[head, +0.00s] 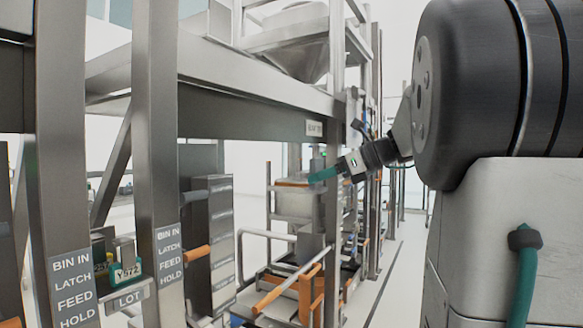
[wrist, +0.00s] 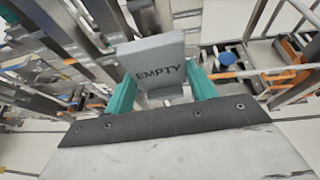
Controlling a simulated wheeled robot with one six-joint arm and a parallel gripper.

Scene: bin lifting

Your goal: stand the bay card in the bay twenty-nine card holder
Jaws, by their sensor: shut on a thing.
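The bay card (wrist: 153,60) is a grey plate reading "EMPTY", upright and large in the wrist view. My gripper (wrist: 161,88) is shut on its lower part, with a teal finger on each side. I cannot pick out the bay twenty-nine card holder in either view.
Steel posts (head: 157,130) with "BIN IN, LATCH, FEED, HOLD" labels stand at left. A hopper (head: 295,45) sits above. A trolley with orange handles (head: 275,288) stands below. Pale floor is open at right.

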